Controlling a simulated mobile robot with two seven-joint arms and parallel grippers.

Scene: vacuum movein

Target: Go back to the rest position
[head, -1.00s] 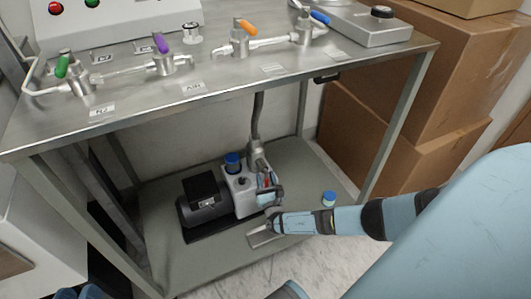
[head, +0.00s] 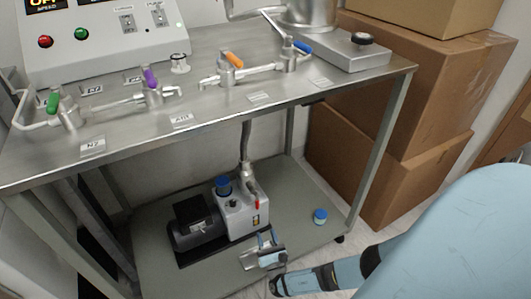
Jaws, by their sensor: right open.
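My right gripper (head: 264,254) is open at the front edge of the lower shelf, in front of the vacuum pump (head: 222,221). It is apart from the pump and nothing shows between its fingers. The pump has a black motor and a white body, with a blue cap (head: 222,184) on top and a red part (head: 257,203) on its right side. A grey hose (head: 246,142) rises from the pump behind the upper table. My left gripper is not in view.
A small blue-capped container (head: 320,216) stands on the lower shelf (head: 300,184) at right. The steel table (head: 140,137) above carries valves with green, purple, orange and blue handles and a control box (head: 100,43). Cardboard boxes (head: 410,100) stand at right.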

